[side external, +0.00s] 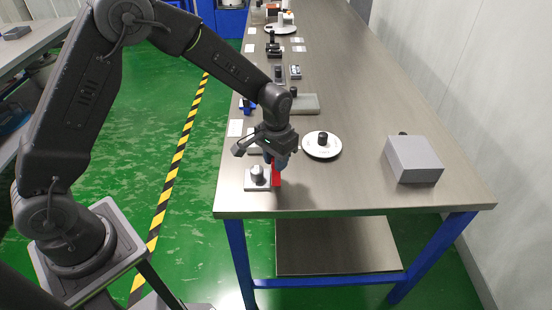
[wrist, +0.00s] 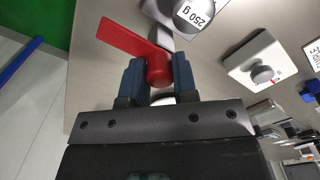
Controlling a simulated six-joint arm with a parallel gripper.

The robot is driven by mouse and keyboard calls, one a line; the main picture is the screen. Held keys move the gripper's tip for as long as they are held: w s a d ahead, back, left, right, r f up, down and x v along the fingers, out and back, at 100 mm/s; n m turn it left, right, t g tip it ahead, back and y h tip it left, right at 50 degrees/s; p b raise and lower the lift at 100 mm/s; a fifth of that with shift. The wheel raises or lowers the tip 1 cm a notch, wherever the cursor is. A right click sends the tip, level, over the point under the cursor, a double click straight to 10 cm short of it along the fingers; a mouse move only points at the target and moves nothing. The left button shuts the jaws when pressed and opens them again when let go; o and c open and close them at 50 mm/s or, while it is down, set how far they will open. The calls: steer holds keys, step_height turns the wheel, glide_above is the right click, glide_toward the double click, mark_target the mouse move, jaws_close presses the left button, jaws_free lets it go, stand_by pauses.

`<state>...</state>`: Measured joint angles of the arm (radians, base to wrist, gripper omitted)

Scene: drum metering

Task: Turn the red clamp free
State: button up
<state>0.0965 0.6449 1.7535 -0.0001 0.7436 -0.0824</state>
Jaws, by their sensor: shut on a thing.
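The red clamp (wrist: 125,39) shows in the wrist view as a flat red lever joined to a round red hub (wrist: 159,69). My gripper (wrist: 158,75) is shut on the hub, one blue finger on each side. The lever points to the upper left of that view. In the side external view the red clamp (side external: 276,174) is below my gripper (side external: 275,160), near the table's front left corner. My gripper hides part of it there. A round metal weight marked 250 g (wrist: 194,12) sits beside the clamp on a pale plate (side external: 251,185).
A white round dish with a black knob (side external: 322,153) stands to the right of my gripper. A grey box (side external: 413,160) is farther right. Several small devices line the table's left side farther back. The front middle of the table (side external: 350,190) is clear.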

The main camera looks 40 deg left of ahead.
stand_by(0.4)
steer(key=o, duration=0.9)
step_height(320, 180, up, 14)
steer(key=shift+f, duration=0.1)
stand_by(0.3)
